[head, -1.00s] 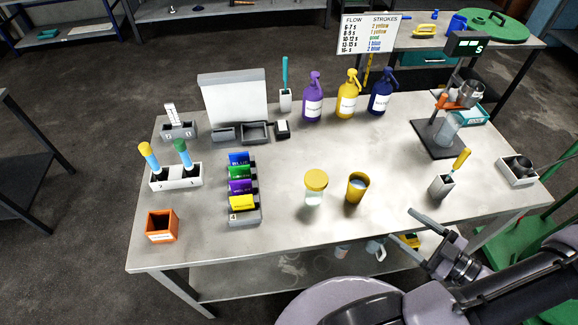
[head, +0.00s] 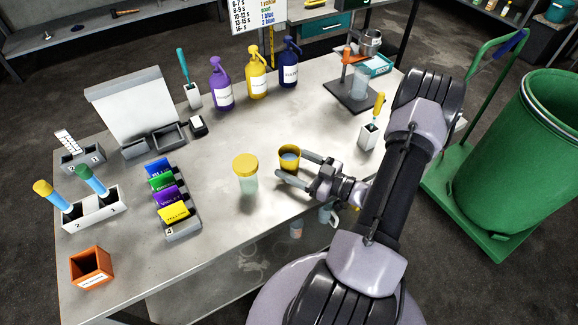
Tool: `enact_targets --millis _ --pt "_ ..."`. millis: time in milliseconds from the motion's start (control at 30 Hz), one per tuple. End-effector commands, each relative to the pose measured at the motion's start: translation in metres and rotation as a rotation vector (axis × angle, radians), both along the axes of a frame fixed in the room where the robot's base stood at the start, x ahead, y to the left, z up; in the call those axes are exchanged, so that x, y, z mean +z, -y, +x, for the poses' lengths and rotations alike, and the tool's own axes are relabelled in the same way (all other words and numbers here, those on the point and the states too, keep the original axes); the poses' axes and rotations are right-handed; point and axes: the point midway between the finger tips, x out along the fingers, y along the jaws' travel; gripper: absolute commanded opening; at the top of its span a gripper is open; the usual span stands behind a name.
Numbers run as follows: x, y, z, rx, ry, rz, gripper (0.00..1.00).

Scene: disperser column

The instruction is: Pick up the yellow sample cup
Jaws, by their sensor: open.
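The yellow sample cup (head: 288,160) stands upright on the metal table, with pale liquid inside it. My gripper (head: 294,166) is open at the cup's right and front side. One finger reaches behind the cup's right edge and the other lies near its lower front. I cannot tell whether either finger touches the cup. A clear jar with a yellow lid (head: 246,172) stands just left of the cup.
Purple (head: 221,85), yellow (head: 256,72) and blue (head: 289,65) bottles stand at the back. A holder with a yellow-handled tool (head: 370,133) is to the right. A card rack (head: 177,212) is at left.

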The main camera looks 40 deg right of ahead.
Motion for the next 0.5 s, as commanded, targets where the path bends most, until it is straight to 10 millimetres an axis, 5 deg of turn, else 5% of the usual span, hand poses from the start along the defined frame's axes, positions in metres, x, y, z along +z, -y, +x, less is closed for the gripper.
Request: enact_targets --millis 167,500 --pt "0.0011 0.0001 0.0001 -0.001 0.0 0.0 0.69" --pt "0.0009 0.0001 -0.0002 0.0 0.0 0.0 0.03"
